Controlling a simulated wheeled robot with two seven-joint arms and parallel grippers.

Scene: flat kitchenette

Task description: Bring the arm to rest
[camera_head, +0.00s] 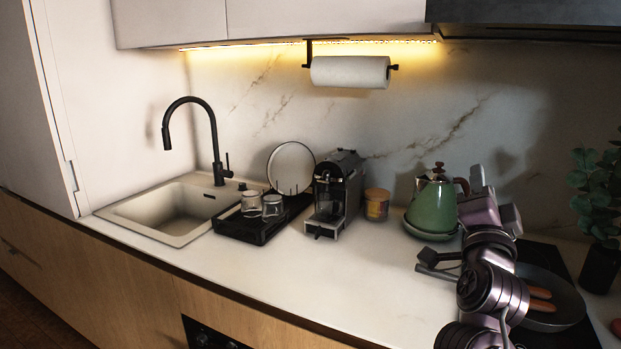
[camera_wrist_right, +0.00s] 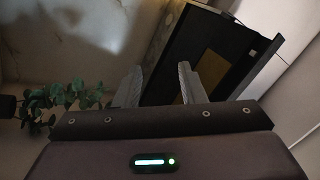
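My right arm rises from the lower right of the head view, in front of the stove area. Its gripper (camera_head: 488,188) is raised above the counter, beside the green kettle in the picture, and points upward. In the right wrist view the two grey fingers of the gripper (camera_wrist_right: 160,78) stand apart with nothing between them. My left arm and gripper are not in view.
A green kettle (camera_head: 434,207) stands left of my right arm. A pan (camera_head: 562,300) with sausage-like items sits on the black hob behind it. A plant (camera_head: 598,195) is at right; the range hood (camera_head: 530,12) hangs above. The middle counter (camera_head: 330,270) is clear.

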